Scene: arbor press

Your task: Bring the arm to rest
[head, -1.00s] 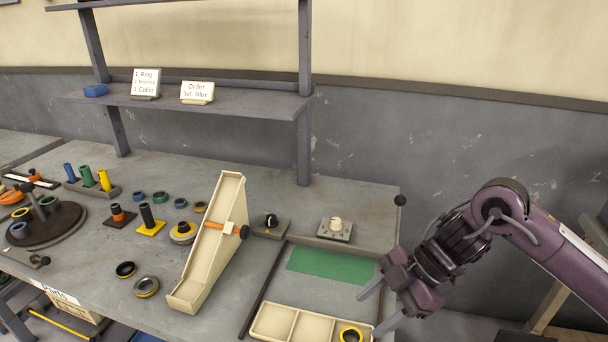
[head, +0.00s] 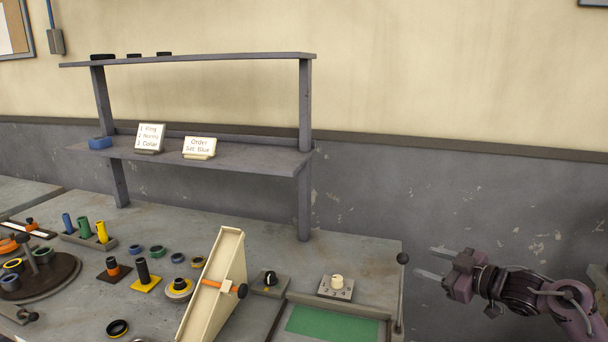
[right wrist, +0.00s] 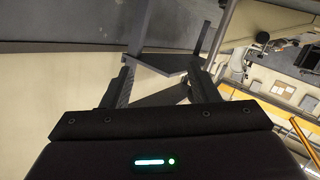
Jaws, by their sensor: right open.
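My right gripper (head: 433,263) is at the right of the head view, off the right end of the bench, with its fingers pointing left. It is open and nothing shows between its fingers. It also shows in the right wrist view (right wrist: 165,80), its two dark fingers apart. My left gripper is not in view.
The bench (head: 330,262) carries a cream chute (head: 215,285), a green mat (head: 335,322), a knob block (head: 337,286), rings and colored posts. A shelf (head: 220,158) holds two signs. The wall right of the bench is bare.

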